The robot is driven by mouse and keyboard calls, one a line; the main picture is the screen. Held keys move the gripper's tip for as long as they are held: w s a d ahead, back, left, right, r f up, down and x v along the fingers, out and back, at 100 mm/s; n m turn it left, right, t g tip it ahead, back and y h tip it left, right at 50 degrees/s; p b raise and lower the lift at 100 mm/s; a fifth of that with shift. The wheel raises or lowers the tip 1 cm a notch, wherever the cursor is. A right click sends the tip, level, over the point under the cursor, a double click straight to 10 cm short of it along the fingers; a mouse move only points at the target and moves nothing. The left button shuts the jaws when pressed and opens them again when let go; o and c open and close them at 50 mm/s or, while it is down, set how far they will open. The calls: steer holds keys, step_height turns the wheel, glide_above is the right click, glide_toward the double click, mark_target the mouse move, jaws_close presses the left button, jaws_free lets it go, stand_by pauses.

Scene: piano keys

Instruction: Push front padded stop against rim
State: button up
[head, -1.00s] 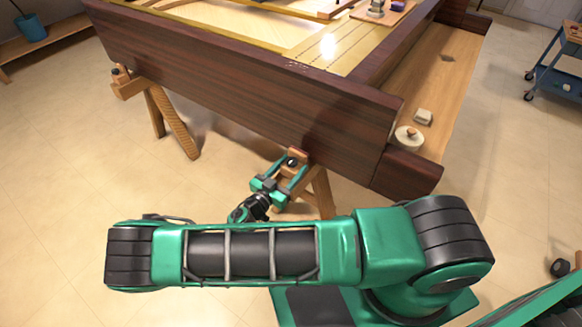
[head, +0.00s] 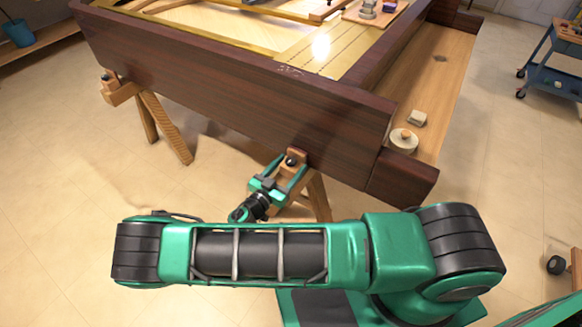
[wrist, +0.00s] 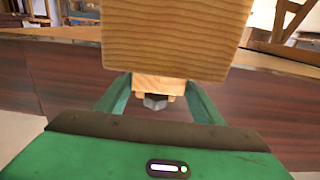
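The front padded stop (head: 297,157) is a small wooden block with a dark round knob, at the top of the front trestle (head: 318,195). It stands at the lower edge of the dark brown piano rim (head: 230,95). I cannot tell whether its pad touches the rim. My green gripper (head: 291,167) has one finger on each side of the stop and appears closed on it. In the wrist view, a wooden block (wrist: 178,40) fills the upper middle and hides the fingertips. A smaller wood piece with a grey knob (wrist: 155,101) shows below it, between the fingers.
Another trestle (head: 165,130) with a similar stop (head: 107,84) stands under the rim at the left. A round pale object (head: 403,140) and a small block (head: 417,119) lie on the keybed ledge at the right.

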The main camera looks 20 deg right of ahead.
steer(key=shift+o, duration=0.7)
steer(key=v, duration=1)
steer(key=shift+s+a, duration=0.2)
steer(key=shift+a, duration=0.1)
steer(key=shift+f, duration=0.1)
